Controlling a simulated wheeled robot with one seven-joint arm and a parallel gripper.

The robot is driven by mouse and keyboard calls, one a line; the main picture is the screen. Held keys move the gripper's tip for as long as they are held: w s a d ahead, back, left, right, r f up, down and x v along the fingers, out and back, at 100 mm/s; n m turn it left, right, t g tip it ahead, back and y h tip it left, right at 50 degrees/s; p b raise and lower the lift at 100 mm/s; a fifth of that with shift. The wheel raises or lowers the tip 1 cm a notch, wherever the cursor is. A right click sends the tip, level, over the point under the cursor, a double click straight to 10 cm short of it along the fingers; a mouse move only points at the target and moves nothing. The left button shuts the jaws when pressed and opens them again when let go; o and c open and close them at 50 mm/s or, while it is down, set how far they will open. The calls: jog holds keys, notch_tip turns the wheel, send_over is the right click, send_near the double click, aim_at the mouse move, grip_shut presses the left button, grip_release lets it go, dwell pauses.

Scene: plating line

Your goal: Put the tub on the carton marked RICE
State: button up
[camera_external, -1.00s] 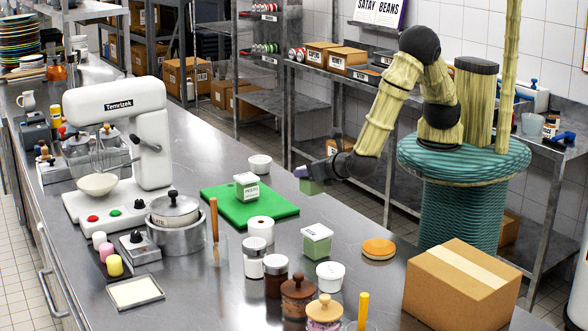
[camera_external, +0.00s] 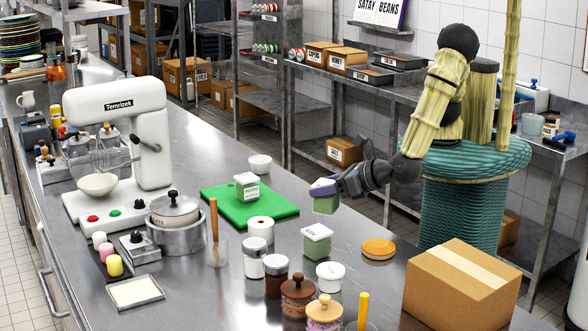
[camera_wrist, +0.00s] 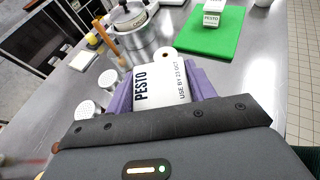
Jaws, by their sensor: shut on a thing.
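My gripper (camera_external: 323,187) has purple fingers shut on a tub (camera_external: 325,205) with green contents. It holds the tub in the air at the counter's right edge. In the wrist view, the tub's white top (camera_wrist: 160,86) reads PESTO and USE BY 23 OCT, between the purple fingers. Cardboard cartons with white labels stand on the back shelf, one at the left (camera_external: 320,54) and one beside it (camera_external: 347,61). Another carton (camera_external: 344,151) sits on the lower shelf. The labels are too small to read, so I cannot tell which is marked RICE.
A similar green tub (camera_external: 317,241) stands on the counter, and another (camera_external: 247,186) on the green board (camera_external: 270,212). Jars, a white pot (camera_external: 330,275) and a large plain carton (camera_external: 462,285) crowd the front. Dark trays (camera_external: 400,61) sit right of the shelf cartons.

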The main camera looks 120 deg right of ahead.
jog(key=a+r+n+t+y, duration=0.2)
jog(key=a+n, duration=0.1)
jog(key=a, duration=0.6)
jog(key=a+r+n+t+y, duration=0.2)
jog(key=a+n+t+y, duration=0.1)
jog(key=a, duration=0.7)
notch_tip(320, 180, up, 6)
jog(key=r+n+t+y+p, duration=0.1)
jog(key=n+t+y+p, duration=0.1)
jog(key=n+y, duration=0.4)
send_over(466, 266)
jog(key=shift+f, duration=0.25)
jog(key=shift+f, duration=0.1)
notch_tip(466, 266, down, 6)
jog(key=shift+r+p, duration=0.15)
jog(key=shift+p, duration=0.5)
jog(key=shift+f+p, duration=0.65)
jog(key=shift+f, duration=1.45)
